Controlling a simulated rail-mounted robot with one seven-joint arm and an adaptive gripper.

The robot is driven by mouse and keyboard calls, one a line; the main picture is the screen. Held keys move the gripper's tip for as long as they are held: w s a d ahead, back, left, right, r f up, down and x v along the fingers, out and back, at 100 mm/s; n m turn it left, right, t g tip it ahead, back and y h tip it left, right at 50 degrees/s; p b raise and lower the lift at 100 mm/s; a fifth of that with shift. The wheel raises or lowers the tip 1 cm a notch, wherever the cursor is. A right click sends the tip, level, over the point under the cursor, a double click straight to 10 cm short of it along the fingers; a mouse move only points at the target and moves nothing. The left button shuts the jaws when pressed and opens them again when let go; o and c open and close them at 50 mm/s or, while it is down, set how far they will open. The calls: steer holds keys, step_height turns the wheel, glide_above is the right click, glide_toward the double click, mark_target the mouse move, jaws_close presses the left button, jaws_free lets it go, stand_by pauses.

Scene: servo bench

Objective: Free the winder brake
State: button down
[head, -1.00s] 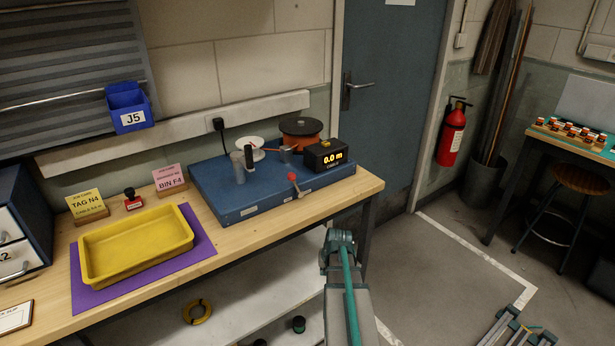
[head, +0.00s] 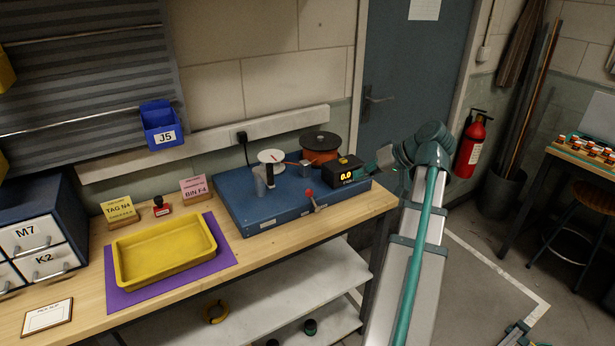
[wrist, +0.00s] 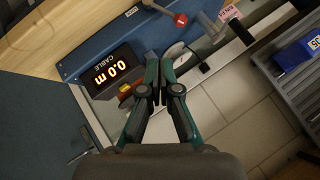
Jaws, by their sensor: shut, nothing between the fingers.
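The winder has a blue base (head: 262,212) on the bench, with a white disc (head: 271,156), an orange spool (head: 320,150) and a black counter (head: 346,170) reading 0.0. A short lever with a red knob (head: 309,192) stands at the base's front edge; I cannot confirm that it is the brake. The knob (wrist: 181,19) and counter (wrist: 112,74) also show in the wrist view. My gripper (head: 384,158) is right of the counter, above the bench end. In the wrist view, its fingers (wrist: 159,58) are together and empty, apart from the knob.
A yellow tray (head: 165,250) on a purple mat (head: 228,258) lies left of the winder. Drawers (head: 44,236) stand at the far left. A blue bin (head: 161,123) hangs on the wall. A door (head: 410,60) is behind my arm. The bench strip before the winder is clear.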

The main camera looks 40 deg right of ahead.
steer(key=a+r, duration=0.2)
steer(key=y+p, duration=0.1)
steer(key=p, duration=0.2)
glide_toward(312, 192)
steer(key=shift+n, duration=0.4)
steer(key=x, duration=0.7)
steer(key=shift+w, duration=0.15)
